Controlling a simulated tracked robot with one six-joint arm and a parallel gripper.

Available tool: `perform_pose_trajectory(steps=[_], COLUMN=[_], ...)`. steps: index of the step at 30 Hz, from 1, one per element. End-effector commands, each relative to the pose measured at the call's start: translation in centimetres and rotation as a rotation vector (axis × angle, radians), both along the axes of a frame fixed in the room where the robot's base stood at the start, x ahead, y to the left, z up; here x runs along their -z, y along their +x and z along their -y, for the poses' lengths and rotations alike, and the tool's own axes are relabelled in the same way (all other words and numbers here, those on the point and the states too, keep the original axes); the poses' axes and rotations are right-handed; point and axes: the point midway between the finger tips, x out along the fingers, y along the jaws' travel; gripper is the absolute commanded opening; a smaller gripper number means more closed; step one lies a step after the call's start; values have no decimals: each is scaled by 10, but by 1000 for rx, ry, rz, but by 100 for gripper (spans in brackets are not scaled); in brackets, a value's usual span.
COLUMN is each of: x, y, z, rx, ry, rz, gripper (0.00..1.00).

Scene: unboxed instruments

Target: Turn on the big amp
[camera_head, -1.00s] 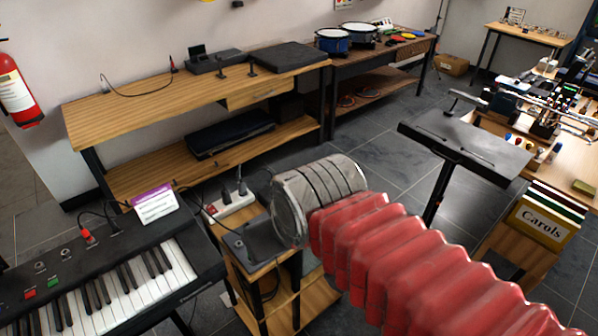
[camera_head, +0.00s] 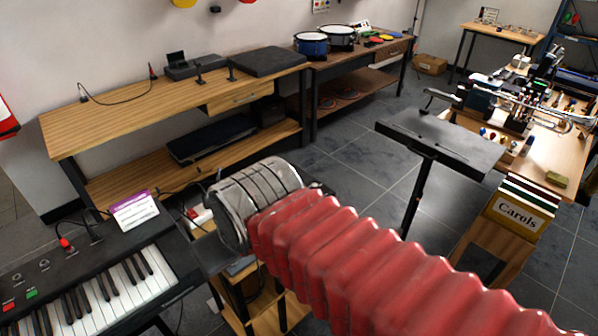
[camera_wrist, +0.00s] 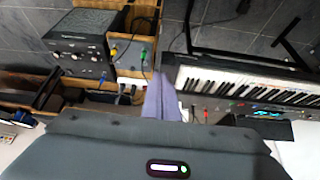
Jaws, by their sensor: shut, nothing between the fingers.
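A large black amp (camera_wrist: 78,42) stands at the upper left of the wrist view. It is a dark box with a row of small knobs on its front panel. No lit lamp can be made out on it. My gripper (camera_wrist: 160,75) shows in the wrist view as two pale purple fingers, shut together and empty. Its tips are right of and below the amp in the picture, apart from it, near the wooden stand. In the head view my red-sleeved arm crosses the lower right, and the gripper and amp cannot be made out.
A wooden stand (camera_wrist: 132,72) with plugs and coloured cables is beside the amp. A keyboard (camera_head: 95,290) stands at lower left in the head view. Tiled floor lies between.

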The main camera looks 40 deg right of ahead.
Motion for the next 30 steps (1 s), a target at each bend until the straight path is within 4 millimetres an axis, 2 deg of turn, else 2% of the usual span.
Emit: perform_pose_trajectory(steps=[4, 8, 18, 24, 30], x=[-3, -9, -25, -27, -18], y=[18, 49, 141, 186, 223], z=[17, 47, 149, 207, 263], rx=[36, 90, 210, 230, 223], ry=[-28, -78, -233, -302, -345], rz=[26, 75, 240, 327, 405], gripper=[0, 0, 0, 0, 0])
